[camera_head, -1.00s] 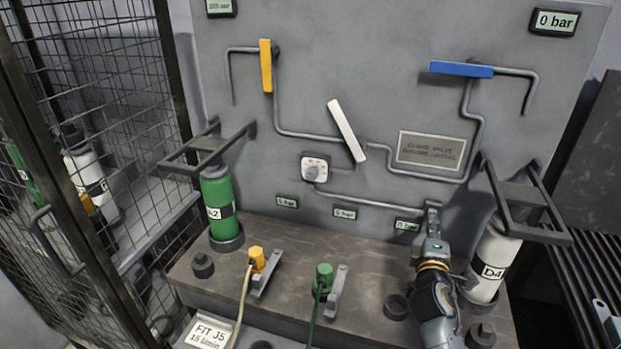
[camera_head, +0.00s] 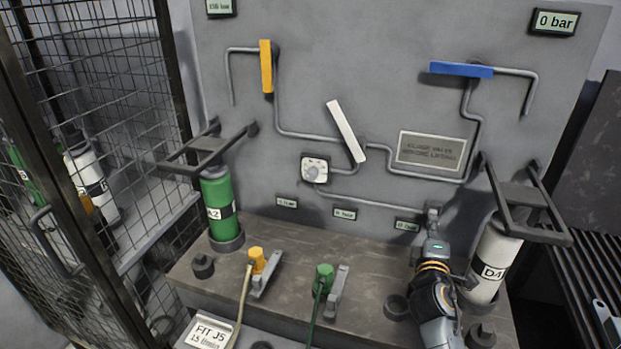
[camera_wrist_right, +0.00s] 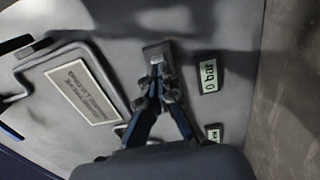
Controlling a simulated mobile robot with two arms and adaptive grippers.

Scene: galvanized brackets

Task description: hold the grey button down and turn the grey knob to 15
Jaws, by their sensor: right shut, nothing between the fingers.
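The grey knob (camera_head: 312,172) sits on a small white dial plate on the panel; its marks are too small to read. My right gripper (camera_head: 433,218) is shut and empty, with its tips at the lower right of the panel. In the right wrist view the gripper (camera_wrist_right: 157,68) points at a dark grey block (camera_wrist_right: 157,48) on the panel, which may be the grey button. The tips overlap it in the picture; I cannot tell whether they touch or press it. My left gripper is not in view.
A white lever (camera_head: 346,131), an orange lever (camera_head: 266,66) and a blue lever (camera_head: 461,69) stand on the panel among pipes. A green cylinder (camera_head: 217,195) and a white D4 cylinder (camera_head: 494,262) flank the bench under grey bracket frames. A mesh cage (camera_head: 90,130) closes the left.

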